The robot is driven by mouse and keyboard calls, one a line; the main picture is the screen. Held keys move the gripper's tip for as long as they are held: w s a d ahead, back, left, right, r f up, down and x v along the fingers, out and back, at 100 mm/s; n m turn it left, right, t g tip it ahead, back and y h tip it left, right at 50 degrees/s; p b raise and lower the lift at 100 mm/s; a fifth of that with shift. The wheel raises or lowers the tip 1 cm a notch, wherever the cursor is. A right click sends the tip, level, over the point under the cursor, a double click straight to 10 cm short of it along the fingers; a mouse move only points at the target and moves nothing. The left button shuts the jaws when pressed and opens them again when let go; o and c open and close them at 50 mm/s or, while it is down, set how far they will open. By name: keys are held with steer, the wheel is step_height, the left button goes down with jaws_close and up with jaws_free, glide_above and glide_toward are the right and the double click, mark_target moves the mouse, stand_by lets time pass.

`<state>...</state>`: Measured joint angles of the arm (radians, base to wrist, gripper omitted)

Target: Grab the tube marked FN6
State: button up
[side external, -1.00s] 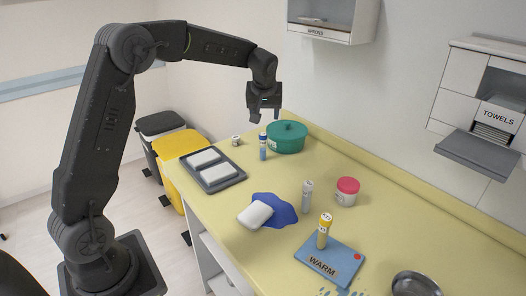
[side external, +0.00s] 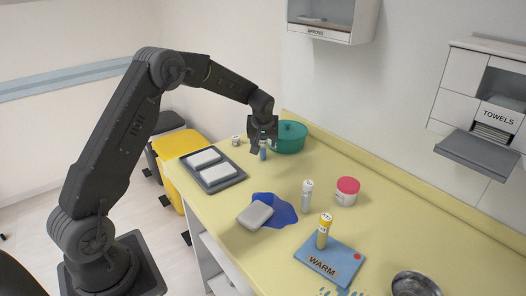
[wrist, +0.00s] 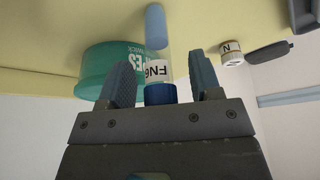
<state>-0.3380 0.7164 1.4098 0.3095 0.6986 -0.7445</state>
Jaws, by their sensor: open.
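The tube marked FN6 (wrist: 155,28) has a light blue body, a white label and a dark blue cap. In the wrist view its label reads FN6 and its cap end lies between my two fingers, with a gap on each side. In the side view the tube (side external: 263,154) stands upright on the yellow counter, left of the green pot. My gripper (side external: 262,148) is open around its top, pointing down, and partly hides it. The fingers also show in the wrist view (wrist: 162,82).
A small jar (side external: 236,141) and a tray with white pads (side external: 226,184) are to the left. A grey-white tube (side external: 306,196), a yellow-capped tube (side external: 323,232) and a red-lidded jar (side external: 347,192) stand nearer the front.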

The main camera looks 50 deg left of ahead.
steer(key=shift+w+a+f, duration=0.1)
steer(key=shift+f, duration=0.15)
steer(key=shift+c, duration=0.4)
steer(key=c, duration=0.9)
steer(key=shift+r, duration=0.15)
